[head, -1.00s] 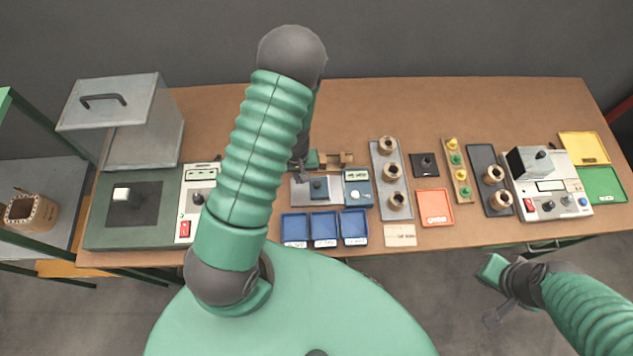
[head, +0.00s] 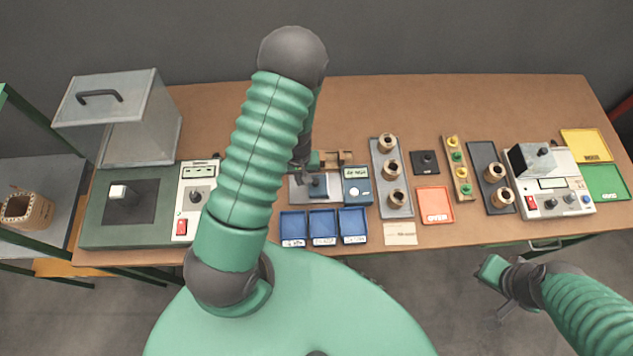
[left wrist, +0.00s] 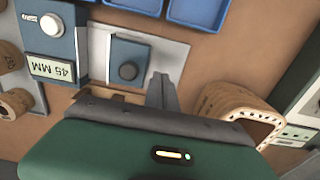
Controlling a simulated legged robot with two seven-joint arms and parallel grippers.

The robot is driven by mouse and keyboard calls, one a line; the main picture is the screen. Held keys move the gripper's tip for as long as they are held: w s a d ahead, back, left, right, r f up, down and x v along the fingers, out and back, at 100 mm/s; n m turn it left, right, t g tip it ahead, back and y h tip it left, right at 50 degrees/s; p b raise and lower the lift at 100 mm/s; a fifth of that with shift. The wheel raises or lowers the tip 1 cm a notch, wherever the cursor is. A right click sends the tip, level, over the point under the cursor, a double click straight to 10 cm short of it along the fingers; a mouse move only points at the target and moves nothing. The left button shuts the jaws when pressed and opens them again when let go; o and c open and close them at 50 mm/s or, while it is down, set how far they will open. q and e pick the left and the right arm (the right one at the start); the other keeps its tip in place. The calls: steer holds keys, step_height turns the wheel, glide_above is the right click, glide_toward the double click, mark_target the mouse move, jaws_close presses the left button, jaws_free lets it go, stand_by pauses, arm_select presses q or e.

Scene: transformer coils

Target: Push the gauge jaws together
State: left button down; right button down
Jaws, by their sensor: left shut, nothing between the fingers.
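The gauge is a pale metal plate (head: 297,194) with a blue sliding block with a dark knob (head: 318,186) and a blue readout box (head: 357,187) at its right. In the left wrist view the readout box (left wrist: 50,40) shows 45 MM, and a gap of bare plate lies between it and the sliding block (left wrist: 128,62). My left gripper (head: 301,168) is low at the gauge's far edge, partly hidden by my arm. Its fingers (left wrist: 161,88) are shut and empty, beside the sliding block; I cannot tell whether they touch it. My right gripper (head: 492,272) hangs off the table's front, its fingers unclear.
Blue bins (head: 323,228) stand in front of the gauge. A wooden coil form (left wrist: 238,110) is close to my left fingers. The table's back (head: 420,100) is clear.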

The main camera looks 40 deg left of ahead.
mark_target(315, 180)
arm_select(q)
steer(key=shift+d+f, duration=0.25)
steer(key=shift+d, duration=0.1)
steer(key=shift+d+r, duration=0.2)
steer(key=shift+d, duration=0.3)
steer(key=shift+a+f, duration=0.15)
steer(key=shift+a, duration=0.35)
steer(key=shift+w, duration=0.3)
steer(key=shift+w+d+p, duration=0.25)
steer(key=shift+d, duration=0.35)
steer(key=shift+w+d+p, duration=0.25)
steer(key=shift+d, duration=0.35)
steer(key=shift+w+d+p, duration=0.3)
steer(key=shift+w+p, duration=0.05)
steer(key=shift+w, duration=0.2)
steer(key=shift+w+d+p, duration=0.35)
steer(key=shift+w+d, duration=0.35)
steer(key=shift+d, duration=0.3)
arm_select(e)
steer(key=shift+d+r, duration=0.6)
steer(key=shift+r, duration=0.35)
arm_select(q)
steer(key=shift+a, duration=0.1)
